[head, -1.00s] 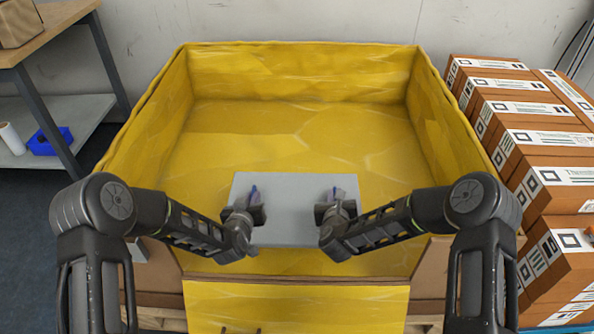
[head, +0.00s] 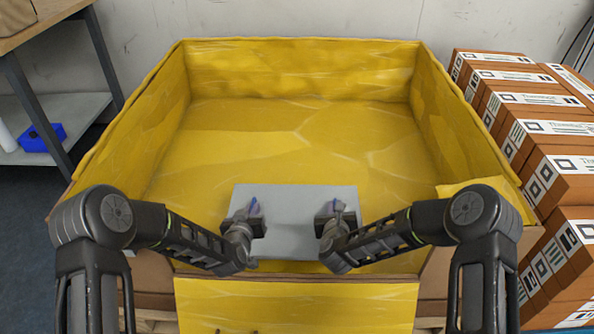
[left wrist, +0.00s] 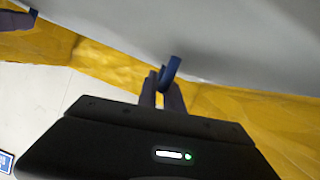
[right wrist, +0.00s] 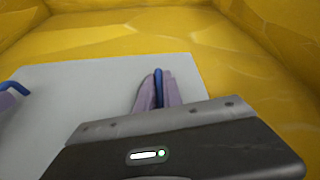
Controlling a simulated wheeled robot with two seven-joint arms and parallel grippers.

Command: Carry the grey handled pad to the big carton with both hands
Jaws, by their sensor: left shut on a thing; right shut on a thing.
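The grey pad (head: 293,204) is held level over the front inside part of the big yellow-lined carton (head: 300,67). It has blue handles. My left gripper (head: 252,212) is shut on the pad's left handle; in the left wrist view the blue handle (left wrist: 171,68) sits between its fingers. My right gripper (head: 335,212) is shut on the right handle (right wrist: 158,88), seen between its fingers in the right wrist view. The pad also shows in the right wrist view (right wrist: 85,90). Its exact height above the carton floor is hard to tell.
The carton's floor (head: 280,140) behind the pad is empty. Its front flap (head: 296,305) hangs down towards me. Stacked orange-brown boxes (head: 560,165) stand on the right. A metal-legged table (head: 45,100) with a blue item (head: 42,137) on its shelf stands at the left.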

